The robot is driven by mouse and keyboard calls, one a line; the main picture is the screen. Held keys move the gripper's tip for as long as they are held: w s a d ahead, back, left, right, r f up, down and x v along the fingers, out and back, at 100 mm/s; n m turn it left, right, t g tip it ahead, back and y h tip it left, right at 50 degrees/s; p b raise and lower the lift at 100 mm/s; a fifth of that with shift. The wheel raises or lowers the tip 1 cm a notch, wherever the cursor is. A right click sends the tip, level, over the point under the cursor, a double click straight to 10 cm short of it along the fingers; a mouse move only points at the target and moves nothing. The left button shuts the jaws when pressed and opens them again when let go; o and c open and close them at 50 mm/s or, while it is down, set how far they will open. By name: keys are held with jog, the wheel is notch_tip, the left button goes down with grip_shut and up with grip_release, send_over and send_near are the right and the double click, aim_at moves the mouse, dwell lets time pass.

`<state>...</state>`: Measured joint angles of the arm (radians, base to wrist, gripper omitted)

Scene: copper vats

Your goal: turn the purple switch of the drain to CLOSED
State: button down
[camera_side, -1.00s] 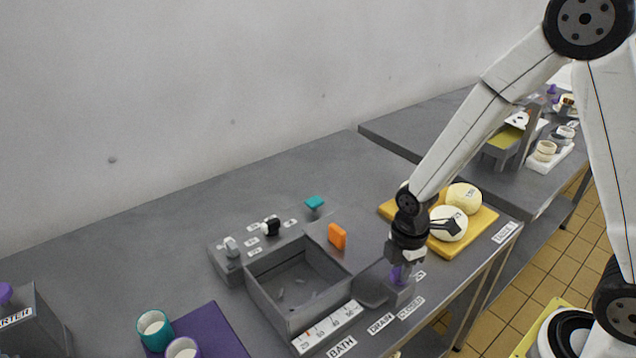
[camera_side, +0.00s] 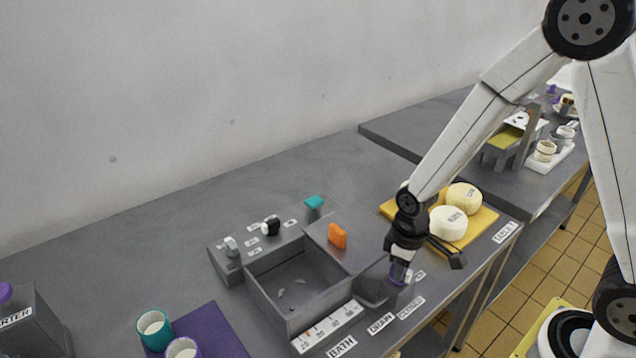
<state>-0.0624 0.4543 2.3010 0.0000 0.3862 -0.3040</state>
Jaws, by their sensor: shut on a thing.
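The purple switch (camera_side: 399,277) of the drain stands on a small grey block at the right of the bath, above the DRAIN label (camera_side: 381,323) and the CLOSED label (camera_side: 410,308). My gripper (camera_side: 401,272) is over the switch, pointing down, and is shut on it. The fingers cover much of the switch, so which way it points is hard to tell.
The grey bath (camera_side: 299,314) is left of my gripper, with white and black knobs and a teal switch (camera_side: 314,203) behind. An orange switch (camera_side: 337,236) is near. A yellow board (camera_side: 487,222) with two pale rounds (camera_side: 448,222) lies close on the right.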

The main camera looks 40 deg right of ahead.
jog(key=m, duration=0.4)
dwell(0.6)
jog(key=c, duration=0.6)
grip_release()
jog(key=shift+o, duration=0.2)
jog(key=shift+r, duration=0.15)
jog(key=shift+r, duration=3.8)
jog(key=shift+s, duration=0.1)
jog(key=shift+s+d+r+t, duration=0.1)
jog(key=shift+s+d+t, duration=0.3)
jog(key=shift+s, duration=0.2)
jog(key=shift+s+d+r+t, duration=0.1)
jog(key=shift+s+d+t, duration=0.15)
jog(key=shift+s+t, duration=0.3)
jog(key=shift+s+d+r+t, duration=0.1)
jog(key=shift+s+d+t, duration=0.25)
jog(key=shift+s, duration=0.35)
